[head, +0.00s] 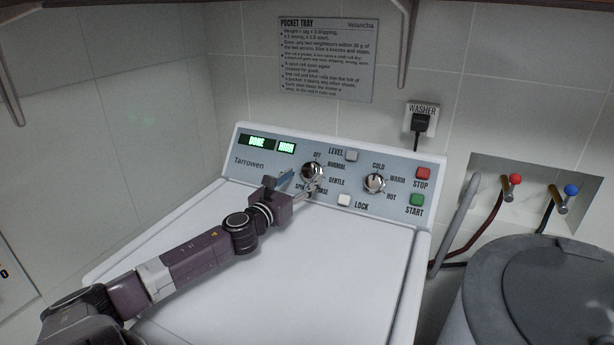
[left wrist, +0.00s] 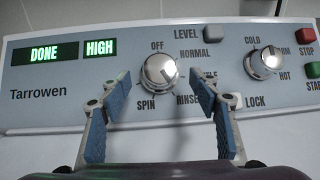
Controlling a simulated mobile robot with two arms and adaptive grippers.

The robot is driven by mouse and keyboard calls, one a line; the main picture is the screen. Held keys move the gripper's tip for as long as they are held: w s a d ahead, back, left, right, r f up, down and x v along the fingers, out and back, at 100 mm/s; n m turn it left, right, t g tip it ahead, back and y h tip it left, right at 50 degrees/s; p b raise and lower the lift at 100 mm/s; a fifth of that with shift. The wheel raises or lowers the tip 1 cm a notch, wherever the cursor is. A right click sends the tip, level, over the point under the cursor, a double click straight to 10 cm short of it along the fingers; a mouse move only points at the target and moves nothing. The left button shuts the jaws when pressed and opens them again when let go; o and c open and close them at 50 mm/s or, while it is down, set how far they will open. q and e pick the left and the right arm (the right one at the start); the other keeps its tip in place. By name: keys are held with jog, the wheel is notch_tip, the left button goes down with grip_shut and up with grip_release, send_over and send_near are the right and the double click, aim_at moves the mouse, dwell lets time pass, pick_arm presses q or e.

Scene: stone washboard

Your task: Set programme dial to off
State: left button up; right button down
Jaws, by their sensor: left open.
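The programme dial (head: 313,172) is a round silver knob on the blue-grey panel of the Tarrowen washer. Around it are OFF, NORMAL, GENTLE, RINSE and SPIN. In the left wrist view the dial (left wrist: 160,73) shows a dark mark right of its centre; I cannot tell its exact setting. My left gripper (head: 303,184) is open at the panel. In the left wrist view its blue-padded fingers (left wrist: 170,90) stand apart, one to each side of the dial and a little below it, with visible gaps. GENTLE is partly hidden by a finger. My right gripper is not seen.
A temperature dial (head: 375,184) sits to the right, with the red STOP (head: 422,173) and green START (head: 416,199) buttons beyond. The display (head: 257,142) reads DONE and HIGH. The white lid (head: 340,270) is clear.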

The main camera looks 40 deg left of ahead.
aim_at(308, 172)
pick_arm(q)
jog(key=x, duration=0.2)
jog(key=shift+w+a, duration=0.2)
jog(key=shift+w, duration=0.2)
jog(key=shift+w+a, duration=0.1)
jog(key=shift+w, duration=0.5)
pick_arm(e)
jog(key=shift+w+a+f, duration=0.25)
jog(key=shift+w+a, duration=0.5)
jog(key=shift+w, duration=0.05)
pick_arm(q)
jog(key=shift+c, duration=0.7)
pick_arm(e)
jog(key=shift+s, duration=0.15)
pick_arm(q)
jog(key=shift+c, duration=1.3)
jog(key=c, duration=0.8)
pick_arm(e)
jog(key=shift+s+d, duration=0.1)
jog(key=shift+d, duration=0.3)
